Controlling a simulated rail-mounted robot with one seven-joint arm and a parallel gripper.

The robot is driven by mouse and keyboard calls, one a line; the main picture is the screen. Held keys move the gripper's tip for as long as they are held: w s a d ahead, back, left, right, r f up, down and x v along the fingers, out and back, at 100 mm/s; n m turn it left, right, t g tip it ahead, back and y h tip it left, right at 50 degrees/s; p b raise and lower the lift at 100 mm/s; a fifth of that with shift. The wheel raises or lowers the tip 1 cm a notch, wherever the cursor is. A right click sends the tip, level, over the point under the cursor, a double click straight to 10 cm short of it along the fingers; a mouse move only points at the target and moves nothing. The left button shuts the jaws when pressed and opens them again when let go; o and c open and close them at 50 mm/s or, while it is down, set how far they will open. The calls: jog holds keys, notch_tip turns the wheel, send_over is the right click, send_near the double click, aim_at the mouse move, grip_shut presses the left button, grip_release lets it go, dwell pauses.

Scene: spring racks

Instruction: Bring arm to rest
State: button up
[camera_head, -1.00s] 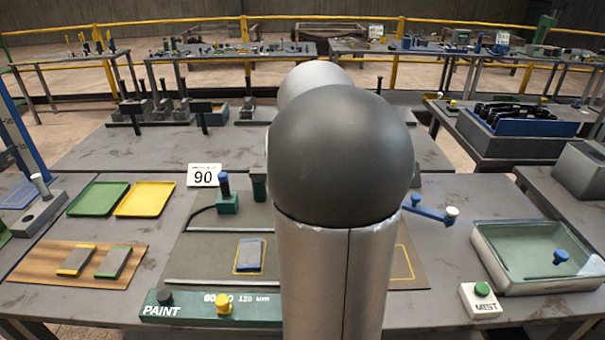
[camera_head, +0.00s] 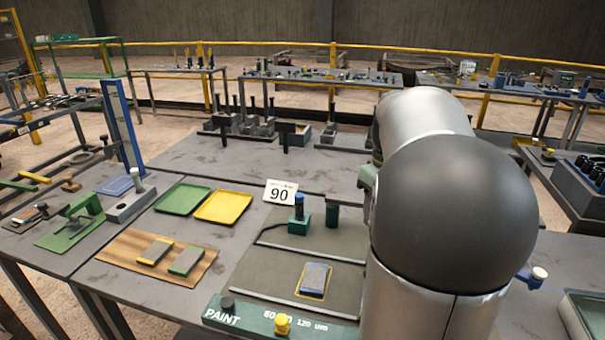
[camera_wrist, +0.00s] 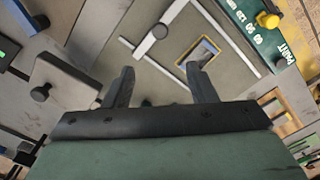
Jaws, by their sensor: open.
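My gripper (camera_wrist: 158,80) shows in the wrist view with its two fingers spread apart and nothing between them. It hangs above the paint bench, apart from the surface. Below it are the grey-green paint board and a blue-edged block (camera_wrist: 198,52) in a yellow outline. My arm fills the right of the head view and hides part of the bench; the fingers cannot be made out there. The same block (camera_head: 314,280) lies on the board in the head view.
A green PAINT panel (camera_head: 240,318) with knobs lies along the front edge. A green tray (camera_head: 182,199), a yellow tray (camera_head: 223,207), a wooden board (camera_head: 120,252) with two blocks and a 90 sign (camera_head: 280,192) are left of my arm. A blue post (camera_head: 122,125) stands further left.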

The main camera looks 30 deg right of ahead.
jog(key=s+a+f, duration=0.3)
jog(key=a+f, duration=0.2)
jog(key=a, duration=0.5)
jog(key=s+a+f, duration=0.4)
jog(key=a, duration=0.6)
jog(key=s+a+f, duration=0.3)
jog(key=a+f, duration=0.2)
jog(key=a, duration=0.5)
notch_tip(320, 180, down, 24)
jog(key=d+b, duration=0.1)
jog(key=b, duration=2.2)
jog(key=shift+s+d+n+g, duration=0.15)
jog(key=shift+n+g, duration=0.15)
